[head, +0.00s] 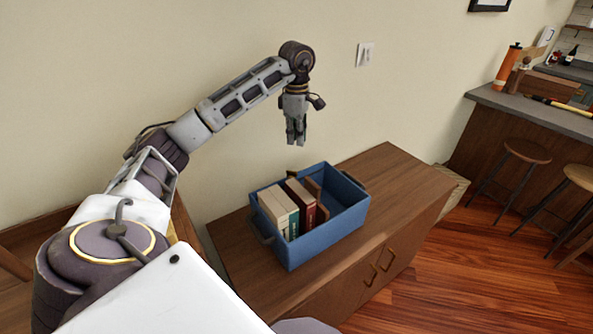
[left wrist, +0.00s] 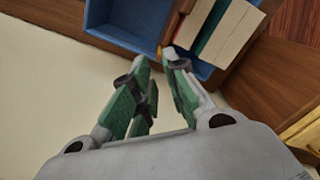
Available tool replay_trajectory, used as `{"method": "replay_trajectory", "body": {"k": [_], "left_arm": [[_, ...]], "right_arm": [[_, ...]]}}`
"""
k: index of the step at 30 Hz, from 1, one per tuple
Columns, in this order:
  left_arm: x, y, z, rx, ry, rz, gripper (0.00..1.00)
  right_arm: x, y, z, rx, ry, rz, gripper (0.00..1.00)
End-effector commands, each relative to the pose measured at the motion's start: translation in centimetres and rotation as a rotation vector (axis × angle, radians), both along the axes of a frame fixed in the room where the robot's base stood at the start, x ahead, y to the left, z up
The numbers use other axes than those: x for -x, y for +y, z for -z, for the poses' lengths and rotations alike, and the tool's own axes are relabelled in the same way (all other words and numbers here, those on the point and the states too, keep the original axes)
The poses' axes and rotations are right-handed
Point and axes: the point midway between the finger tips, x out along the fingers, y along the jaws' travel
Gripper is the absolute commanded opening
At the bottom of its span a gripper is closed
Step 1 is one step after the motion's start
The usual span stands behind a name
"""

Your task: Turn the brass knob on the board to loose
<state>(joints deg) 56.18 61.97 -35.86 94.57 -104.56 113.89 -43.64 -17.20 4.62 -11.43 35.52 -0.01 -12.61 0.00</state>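No brass knob and no board can be made out in either view. My left gripper (head: 296,143) hangs fingers down in front of the wall, above and behind the blue bin (head: 335,228). In the left wrist view its two fingers (left wrist: 155,62) have a narrow gap between their tips and nothing between them. The bin lies beyond the fingertips there, apart from them. My right gripper is out of view.
The bin holds several upright books (head: 279,210) and stands on a wooden cabinet (head: 395,190). A light switch (head: 365,54) is on the wall. Stools (head: 527,151) and a counter (head: 530,108) stand at the right. The wooden floor (head: 480,280) in front is clear.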

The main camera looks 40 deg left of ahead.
Motion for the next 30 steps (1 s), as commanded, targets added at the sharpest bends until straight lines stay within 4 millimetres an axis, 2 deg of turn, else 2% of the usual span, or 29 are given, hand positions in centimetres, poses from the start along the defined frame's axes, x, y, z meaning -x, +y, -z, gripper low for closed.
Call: {"method": "replay_trajectory", "body": {"k": [11, 30], "left_arm": [[0.1, 0.0, 2.8, 0.000, 0.002, 0.000, 0.15], [0.1, 0.0, 9.6, -0.001, 0.004, 0.000, 0.15]], "right_arm": [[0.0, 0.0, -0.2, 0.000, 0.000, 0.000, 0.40], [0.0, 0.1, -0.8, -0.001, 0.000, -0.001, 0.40]]}}
